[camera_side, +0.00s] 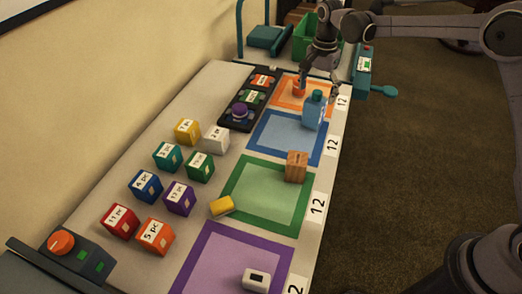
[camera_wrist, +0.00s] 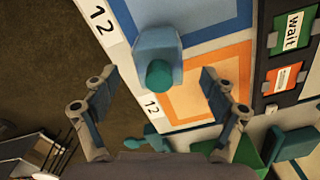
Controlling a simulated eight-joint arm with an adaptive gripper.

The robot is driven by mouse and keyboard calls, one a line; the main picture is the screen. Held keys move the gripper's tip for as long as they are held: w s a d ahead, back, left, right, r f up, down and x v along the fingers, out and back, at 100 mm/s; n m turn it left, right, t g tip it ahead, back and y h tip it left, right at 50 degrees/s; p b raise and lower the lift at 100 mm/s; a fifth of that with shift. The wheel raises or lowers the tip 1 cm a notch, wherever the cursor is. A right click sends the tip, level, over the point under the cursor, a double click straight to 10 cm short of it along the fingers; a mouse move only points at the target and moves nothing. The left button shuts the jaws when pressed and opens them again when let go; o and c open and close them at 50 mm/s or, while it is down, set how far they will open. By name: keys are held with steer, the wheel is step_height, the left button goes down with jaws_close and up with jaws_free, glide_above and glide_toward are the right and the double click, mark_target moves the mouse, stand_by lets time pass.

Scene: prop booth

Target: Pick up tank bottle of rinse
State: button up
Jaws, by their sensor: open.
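A light-blue tank bottle (camera_side: 314,112) with a teal cap stands upright at the far end of the blue-framed square, near the orange-framed one. In the wrist view the bottle (camera_wrist: 157,42) is seen from above, its cap between the two fingers in the picture. No label naming rinse can be read on it. My gripper (camera_side: 318,86) is open and empty above the bottle. In the wrist view my gripper (camera_wrist: 158,76) has its fingers spread wide to either side of the cap. Whether a finger touches the bottle cannot be told.
A small orange item (camera_side: 299,88) stands on the orange-framed square, close to my gripper. A wooden block (camera_side: 296,167) and a yellow block (camera_side: 221,206) lie by the green square. Several coloured blocks (camera_side: 150,187) stand left. A black tray (camera_side: 235,122) and green crate (camera_side: 301,42) are farther back.

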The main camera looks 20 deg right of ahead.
mark_target(315, 106)
steer(key=shift+d+f, duration=0.15)
steer(key=shift+f, duration=2.8)
steer(key=c, duration=1.4)
